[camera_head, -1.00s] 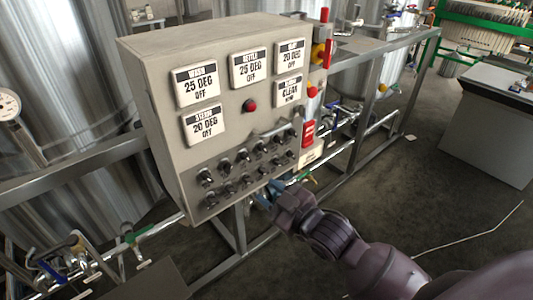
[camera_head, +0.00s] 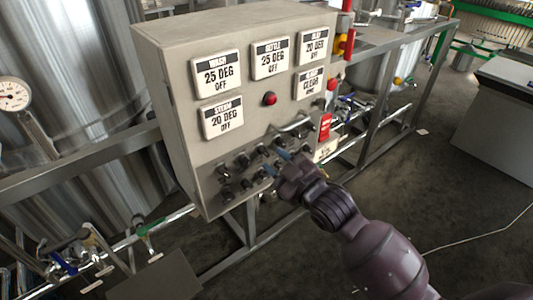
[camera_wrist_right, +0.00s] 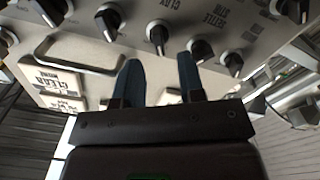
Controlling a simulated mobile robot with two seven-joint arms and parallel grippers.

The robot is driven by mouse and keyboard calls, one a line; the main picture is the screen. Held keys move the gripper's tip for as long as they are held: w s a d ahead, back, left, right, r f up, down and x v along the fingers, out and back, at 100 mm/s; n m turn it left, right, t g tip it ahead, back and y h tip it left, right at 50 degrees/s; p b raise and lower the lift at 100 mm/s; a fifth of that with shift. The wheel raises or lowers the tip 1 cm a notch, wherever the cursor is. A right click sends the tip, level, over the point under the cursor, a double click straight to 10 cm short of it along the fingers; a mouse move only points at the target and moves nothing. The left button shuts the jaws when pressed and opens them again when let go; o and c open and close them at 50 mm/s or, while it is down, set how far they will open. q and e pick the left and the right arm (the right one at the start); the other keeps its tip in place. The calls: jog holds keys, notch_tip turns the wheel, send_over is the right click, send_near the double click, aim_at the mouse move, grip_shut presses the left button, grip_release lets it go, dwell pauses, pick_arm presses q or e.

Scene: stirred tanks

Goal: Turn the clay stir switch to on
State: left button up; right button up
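The control panel (camera_head: 172,60) carries two rows of black knobs with pale pointers. In the right wrist view, a label reading CLAY is partly legible near a black knob (camera_wrist_right: 158,35); I cannot be sure that this knob is the clay stir switch. My right gripper (camera_head: 277,162) is at the right part of the knob rows and hides some of them. In the wrist view its blue fingers (camera_wrist_right: 158,70) are open and empty, with that knob just beyond the gap, apparently apart. My left gripper is out of view.
A metal handle (camera_wrist_right: 78,52) stands out from the panel near the fingers. Neighbouring knobs (camera_wrist_right: 200,49) sit close by. A red sign (camera_head: 324,126) and a red button (camera_head: 269,98) are on the panel. Steel tanks and pipes surround it; open floor lies at right.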

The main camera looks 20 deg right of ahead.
aim_at(266, 153)
jog(key=shift+x, duration=2)
grip_shut()
